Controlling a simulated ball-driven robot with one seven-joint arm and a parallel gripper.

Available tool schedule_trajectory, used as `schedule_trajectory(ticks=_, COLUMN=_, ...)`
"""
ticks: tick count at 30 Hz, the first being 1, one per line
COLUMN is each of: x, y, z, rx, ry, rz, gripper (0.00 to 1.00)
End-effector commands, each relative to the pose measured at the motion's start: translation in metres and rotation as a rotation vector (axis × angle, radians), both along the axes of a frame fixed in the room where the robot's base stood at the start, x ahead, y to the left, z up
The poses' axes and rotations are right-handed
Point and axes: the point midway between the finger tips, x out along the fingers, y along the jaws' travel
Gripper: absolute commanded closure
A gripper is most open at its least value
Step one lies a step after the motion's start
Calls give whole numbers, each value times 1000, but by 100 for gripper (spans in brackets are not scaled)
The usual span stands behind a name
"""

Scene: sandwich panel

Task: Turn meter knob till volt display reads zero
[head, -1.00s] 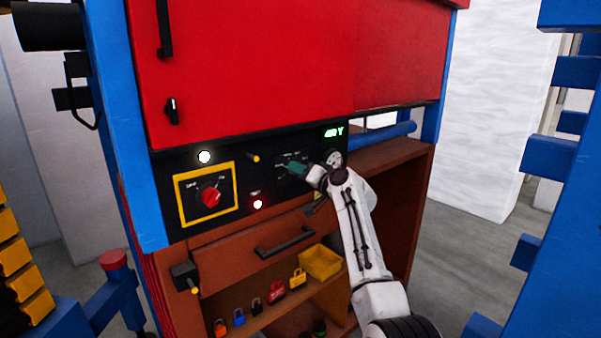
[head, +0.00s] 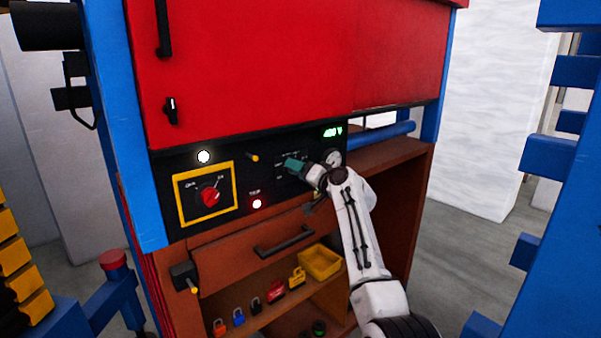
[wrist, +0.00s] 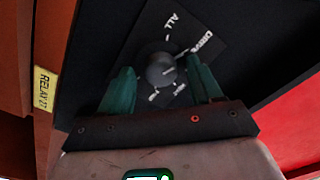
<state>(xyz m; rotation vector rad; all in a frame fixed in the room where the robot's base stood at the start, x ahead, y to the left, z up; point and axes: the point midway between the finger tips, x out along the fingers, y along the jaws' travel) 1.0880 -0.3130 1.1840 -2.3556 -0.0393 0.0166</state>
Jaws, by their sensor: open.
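The meter knob (wrist: 162,70) is a round dark knob on a black plate with white lettering, seen in the wrist view. My gripper (wrist: 160,90) is open, with one green finger on each side of the knob. I cannot tell whether either finger touches it. In the head view my gripper (head: 295,167) is at the black panel (head: 250,142) and hides the knob. The volt display (head: 333,132) glows green at the panel's upper right. It seems to read 400 V, but the digits are blurred.
A red rotary switch (head: 210,196) on a yellow-edged plate sits left of my gripper. A white-faced gauge (head: 333,158) is just right of it. Below are a drawer handle (head: 284,242), a yellow bin (head: 320,262) and several coloured padlocks. Red doors (head: 270,65) are above.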

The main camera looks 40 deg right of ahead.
Motion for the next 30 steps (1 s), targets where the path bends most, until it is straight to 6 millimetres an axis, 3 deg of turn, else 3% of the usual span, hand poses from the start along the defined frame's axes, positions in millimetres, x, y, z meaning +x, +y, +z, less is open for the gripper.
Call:
schedule_trajectory(ticks=8, x=-12, y=0, z=-1, rx=0, ry=-1, rz=1, gripper=36)
schedule_trajectory(ticks=21, x=-81, y=-3, z=-3, rx=-2, ry=0, rz=-1, gripper=36)
schedule_trajectory(ticks=30, x=-107, y=-4, z=-1, rx=0, ry=0, rz=0, gripper=36)
